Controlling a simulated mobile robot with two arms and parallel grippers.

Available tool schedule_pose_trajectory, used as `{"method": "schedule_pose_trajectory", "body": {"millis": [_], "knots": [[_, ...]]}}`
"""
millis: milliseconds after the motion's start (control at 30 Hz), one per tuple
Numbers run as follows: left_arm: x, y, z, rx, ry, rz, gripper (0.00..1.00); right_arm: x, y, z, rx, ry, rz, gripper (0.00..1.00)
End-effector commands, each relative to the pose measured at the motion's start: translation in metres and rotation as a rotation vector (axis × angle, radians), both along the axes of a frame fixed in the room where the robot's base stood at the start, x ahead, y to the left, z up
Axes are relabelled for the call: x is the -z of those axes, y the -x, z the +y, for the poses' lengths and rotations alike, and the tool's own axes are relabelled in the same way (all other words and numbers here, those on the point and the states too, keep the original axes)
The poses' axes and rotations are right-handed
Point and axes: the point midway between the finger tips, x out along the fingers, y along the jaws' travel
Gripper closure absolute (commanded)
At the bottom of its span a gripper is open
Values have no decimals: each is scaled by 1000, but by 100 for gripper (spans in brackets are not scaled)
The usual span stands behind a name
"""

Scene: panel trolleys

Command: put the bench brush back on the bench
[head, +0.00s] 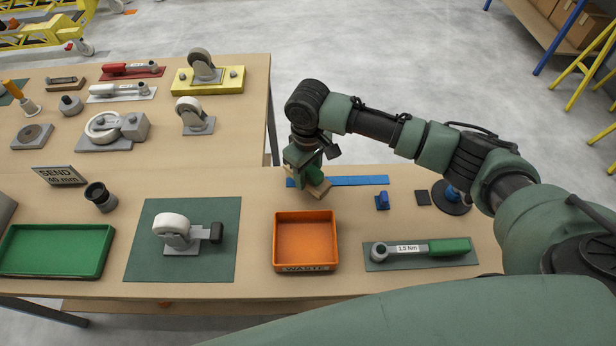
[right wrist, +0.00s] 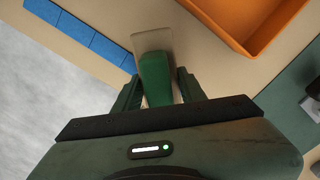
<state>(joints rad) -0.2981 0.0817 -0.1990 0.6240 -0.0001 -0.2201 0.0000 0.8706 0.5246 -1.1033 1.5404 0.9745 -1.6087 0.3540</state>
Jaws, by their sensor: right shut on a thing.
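The bench brush shows in the right wrist view as a green handle (right wrist: 155,78) with a pale tan block at its end. My right gripper (right wrist: 158,90) is shut on the green handle, one finger on each side. The brush is at or just over the blue strip (head: 358,181). I cannot tell whether it touches the bench. My left gripper is not in view.
The orange waste bin (head: 306,243) stands just in front of the brush. A green mat with a caster (head: 173,226) is to its left. A small blue item (head: 382,201) and a torque wrench (head: 420,249) are to the right. Bare bench lies left of the gripper.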

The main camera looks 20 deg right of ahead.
Motion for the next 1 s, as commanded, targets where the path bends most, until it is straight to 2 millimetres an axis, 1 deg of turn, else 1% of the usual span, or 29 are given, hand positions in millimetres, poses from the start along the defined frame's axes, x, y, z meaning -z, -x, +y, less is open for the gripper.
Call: {"method": "schedule_pose_trajectory", "body": {"millis": [100, 200, 567, 600, 633, 667, 1000], "knots": [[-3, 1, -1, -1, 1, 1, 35, 17, 0, 0, 0, 0, 2, 92], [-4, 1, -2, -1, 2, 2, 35, 23, 0, 0, -1, -1, 0, 92], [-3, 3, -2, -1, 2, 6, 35, 27, 0, 0, 0, -1, 0, 92], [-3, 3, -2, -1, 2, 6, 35, 27, 0, 0, 0, 0, 0, 51], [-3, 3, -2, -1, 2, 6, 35, 27, 0, 0, 0, 0, 0, 43], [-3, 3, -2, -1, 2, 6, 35, 27, 0, 0, 0, 0, 0, 38], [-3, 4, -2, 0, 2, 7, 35, 25, 0, 0, 0, 0, 0, 38]]}}
